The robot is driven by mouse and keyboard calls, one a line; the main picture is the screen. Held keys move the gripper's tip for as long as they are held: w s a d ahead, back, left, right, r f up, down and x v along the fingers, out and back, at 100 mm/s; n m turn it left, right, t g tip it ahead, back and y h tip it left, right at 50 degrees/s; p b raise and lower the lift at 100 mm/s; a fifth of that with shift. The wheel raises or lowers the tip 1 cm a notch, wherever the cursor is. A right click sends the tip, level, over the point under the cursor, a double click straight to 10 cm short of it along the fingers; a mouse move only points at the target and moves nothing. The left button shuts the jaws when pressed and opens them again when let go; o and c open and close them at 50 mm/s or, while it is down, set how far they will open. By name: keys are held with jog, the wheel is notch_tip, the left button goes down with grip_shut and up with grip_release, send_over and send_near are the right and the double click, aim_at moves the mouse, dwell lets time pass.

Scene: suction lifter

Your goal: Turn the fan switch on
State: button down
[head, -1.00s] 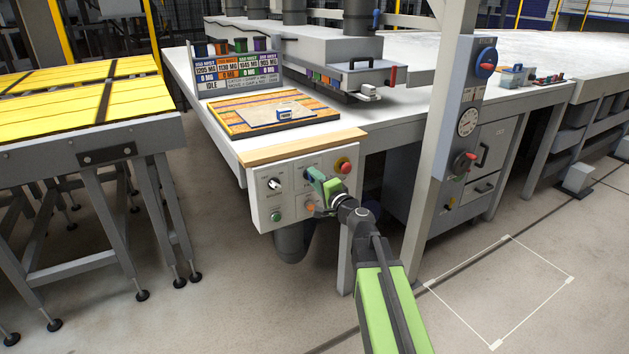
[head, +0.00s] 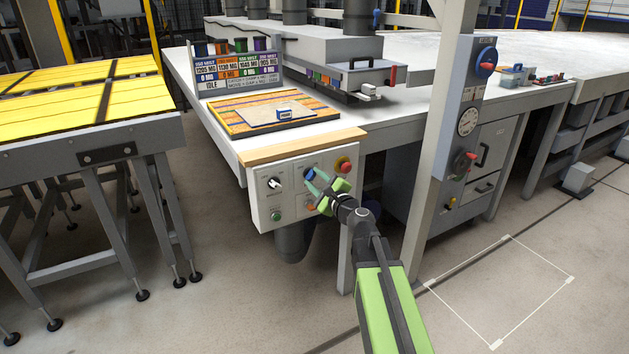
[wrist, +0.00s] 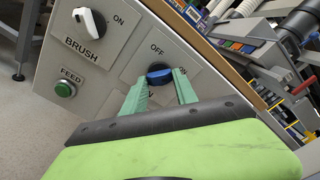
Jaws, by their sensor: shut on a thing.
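A blue-handled rotary switch on a black dial (head: 309,174) sits on the grey control panel (head: 262,205). In the wrist view the blue handle (wrist: 160,76) lies between OFF and ON marks. Its name label is mostly hidden by my fingers; only one letter shows. My gripper (head: 316,178), with green fingers, is shut on the blue handle, one fingertip at each side in the wrist view (wrist: 160,80). Which mark the switch points at is not clear.
A white BRUSH knob (wrist: 88,22) and a green FEED button (wrist: 65,89) are left of the switch. A red button on yellow (head: 343,165) is at its upper right. A wooden edge (head: 300,147) tops the panel. Open floor lies to the right.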

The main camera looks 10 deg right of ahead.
jog(key=shift+f+m, duration=0.1)
jog(key=shift+m, duration=0.4)
jog(key=c, duration=1)
grip_release()
jog(key=shift+o, duration=0.2)
jog(key=shift+s, duration=0.1)
